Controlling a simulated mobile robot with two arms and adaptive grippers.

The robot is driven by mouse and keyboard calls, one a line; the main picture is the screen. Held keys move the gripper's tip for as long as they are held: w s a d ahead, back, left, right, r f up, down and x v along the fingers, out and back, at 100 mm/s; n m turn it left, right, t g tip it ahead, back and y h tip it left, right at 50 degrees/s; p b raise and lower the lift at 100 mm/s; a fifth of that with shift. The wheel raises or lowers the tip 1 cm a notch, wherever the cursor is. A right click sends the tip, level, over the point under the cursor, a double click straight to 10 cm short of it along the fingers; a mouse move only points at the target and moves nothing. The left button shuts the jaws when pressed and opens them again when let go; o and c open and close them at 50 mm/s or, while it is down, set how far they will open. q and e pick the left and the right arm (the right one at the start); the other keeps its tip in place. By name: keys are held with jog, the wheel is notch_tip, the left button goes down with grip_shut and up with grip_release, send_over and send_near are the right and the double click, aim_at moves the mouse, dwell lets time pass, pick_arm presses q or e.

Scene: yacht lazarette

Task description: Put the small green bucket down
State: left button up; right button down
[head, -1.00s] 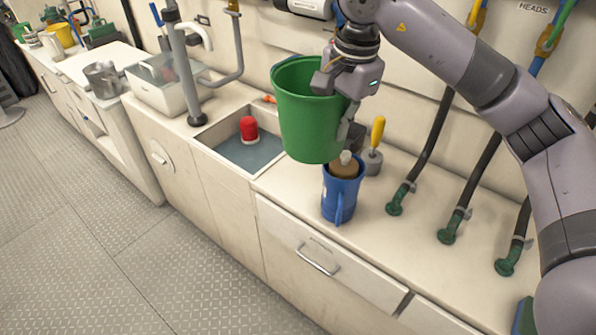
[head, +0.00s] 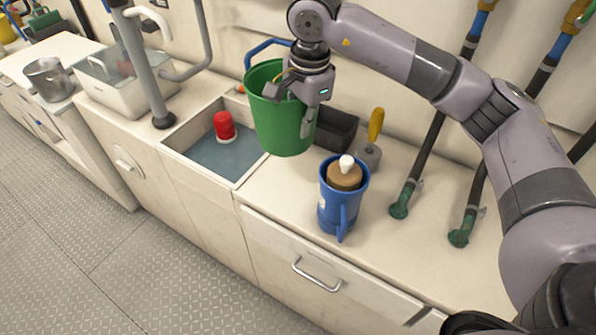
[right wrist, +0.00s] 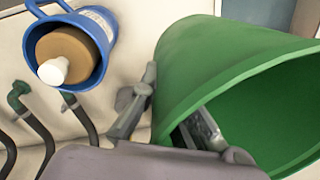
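The small green bucket (head: 281,118) hangs upright in my right gripper (head: 306,112), over the counter by the sink's right edge. One finger is outside the bucket's wall and the other is inside it, which the right wrist view also shows with the bucket (right wrist: 215,62) and the gripper (right wrist: 168,118). I cannot tell for sure whether the bucket's base touches the counter. My left gripper is not in view.
A blue jug (head: 340,208) with a brown, white-tipped item inside stands just right of the bucket. A sink (head: 215,158) with a red object (head: 224,126) lies to the left. A dark box (head: 336,130) and a yellow-handled tool (head: 375,130) stand behind. The counter's front right is clear.

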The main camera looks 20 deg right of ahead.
notch_tip(320, 180, down, 14)
jog(key=shift+f+p, duration=0.1)
jog(key=shift+p, duration=0.4)
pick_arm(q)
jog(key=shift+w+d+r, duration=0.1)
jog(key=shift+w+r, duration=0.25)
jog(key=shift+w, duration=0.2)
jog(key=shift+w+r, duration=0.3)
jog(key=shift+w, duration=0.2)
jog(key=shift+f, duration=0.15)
pick_arm(e)
jog(key=c, duration=2.3)
grip_release()
jog(key=shift+f, duration=0.2)
jog(key=o, duration=0.5)
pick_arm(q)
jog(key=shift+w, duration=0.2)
pick_arm(e)
jog(key=shift+r, duration=0.1)
